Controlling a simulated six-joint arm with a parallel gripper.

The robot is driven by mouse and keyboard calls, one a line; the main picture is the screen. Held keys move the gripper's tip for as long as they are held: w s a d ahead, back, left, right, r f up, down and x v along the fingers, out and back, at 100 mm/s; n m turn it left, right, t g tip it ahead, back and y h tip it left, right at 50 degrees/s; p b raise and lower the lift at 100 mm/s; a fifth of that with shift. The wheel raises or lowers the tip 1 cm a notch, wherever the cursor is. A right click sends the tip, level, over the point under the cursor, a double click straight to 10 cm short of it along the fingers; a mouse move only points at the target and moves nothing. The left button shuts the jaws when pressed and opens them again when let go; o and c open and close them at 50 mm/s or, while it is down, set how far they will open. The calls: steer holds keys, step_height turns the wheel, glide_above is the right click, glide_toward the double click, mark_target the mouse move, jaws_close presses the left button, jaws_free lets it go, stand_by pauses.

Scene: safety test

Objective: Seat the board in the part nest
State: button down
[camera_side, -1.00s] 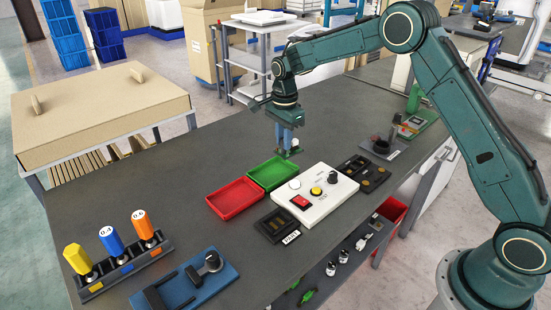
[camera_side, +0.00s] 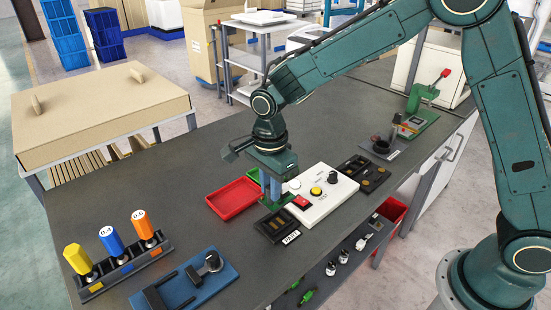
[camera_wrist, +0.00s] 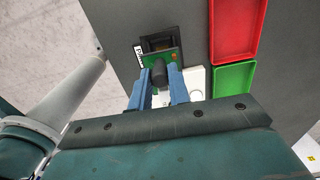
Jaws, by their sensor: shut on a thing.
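My gripper (camera_side: 271,197) points down just behind the part nest (camera_side: 279,226), a small black tray with a white label on its front edge. In the wrist view my two blue fingers (camera_wrist: 161,88) are closed on a green board (camera_wrist: 174,55) with a dark cylindrical part standing on it. The board overlaps the near side of the nest (camera_wrist: 153,41) in that view. I cannot tell whether it touches the nest. In the side view the board is mostly hidden by my fingers.
A white test box (camera_side: 318,199) with a red switch and yellow button stands right beside my gripper. A red tray (camera_side: 233,198) lies to the left, with a green tray (camera_wrist: 233,76) adjoining it. A blue fixture (camera_side: 190,283) and a screwdriver rack (camera_side: 122,267) are at front left.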

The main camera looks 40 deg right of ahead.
mark_target(271, 208)
steer(key=shift+f, duration=0.1)
steer(key=shift+f, duration=2.65)
steer(key=shift+f, duration=0.9)
stand_by(0.9)
steer(key=c, duration=1.2)
jaws_free()
steer(key=shift+c, duration=0.2)
steer(key=shift+o, duration=0.5)
steer(key=o, duration=0.3)
steer(key=shift+r, duration=0.1)
steer(key=shift+r, duration=3.4)
